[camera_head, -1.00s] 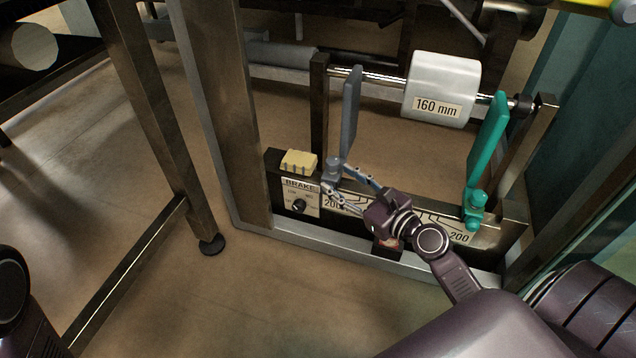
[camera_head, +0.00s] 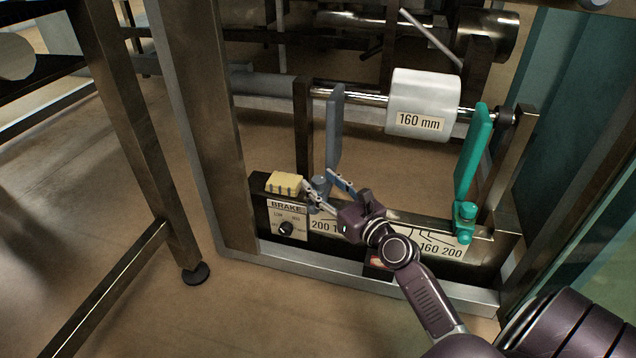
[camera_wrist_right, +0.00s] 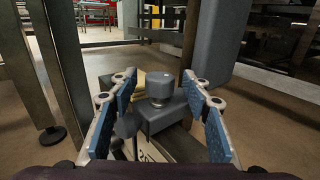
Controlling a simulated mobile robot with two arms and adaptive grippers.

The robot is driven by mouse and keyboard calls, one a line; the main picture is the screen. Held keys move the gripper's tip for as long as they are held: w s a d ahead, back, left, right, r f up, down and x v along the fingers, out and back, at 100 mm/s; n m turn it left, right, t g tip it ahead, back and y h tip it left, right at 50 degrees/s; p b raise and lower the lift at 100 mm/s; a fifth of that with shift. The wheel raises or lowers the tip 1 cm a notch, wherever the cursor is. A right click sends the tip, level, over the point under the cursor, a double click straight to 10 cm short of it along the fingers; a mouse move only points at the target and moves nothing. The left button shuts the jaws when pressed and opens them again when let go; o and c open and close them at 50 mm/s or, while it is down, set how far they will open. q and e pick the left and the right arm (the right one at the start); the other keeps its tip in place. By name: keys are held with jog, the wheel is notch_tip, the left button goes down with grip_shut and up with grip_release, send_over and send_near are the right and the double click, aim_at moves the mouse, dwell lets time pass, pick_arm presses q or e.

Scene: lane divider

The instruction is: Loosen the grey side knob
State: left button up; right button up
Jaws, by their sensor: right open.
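The grey side knob sits on a grey block at the foot of the grey upright plate (camera_head: 335,130), low on the dark rail (camera_head: 490,250). In the right wrist view the round knob (camera_wrist_right: 159,87) stands straight ahead between my finger pads. My right gripper (camera_head: 321,184) is open, one finger on each side of the knob's place. In the wrist view the gripper (camera_wrist_right: 158,82) shows a gap between each finger and the knob; contact is not seen. In the head view the knob is partly hidden by the fingers. My left gripper is not in view.
A yellow block (camera_head: 284,183) lies on the rail above the BRAKE dial (camera_head: 286,228), left of my fingers. A teal plate with its teal knob (camera_head: 464,213) stands at the right. A white 160 mm roll (camera_head: 428,103) is on the shaft. A steel upright (camera_head: 205,130) stands at the left.

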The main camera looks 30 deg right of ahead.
jog(key=shift+w, duration=0.75)
jog(key=c, duration=1.2)
jog(key=shift+f+b, duration=0.1)
jog(key=shift+b, duration=0.2)
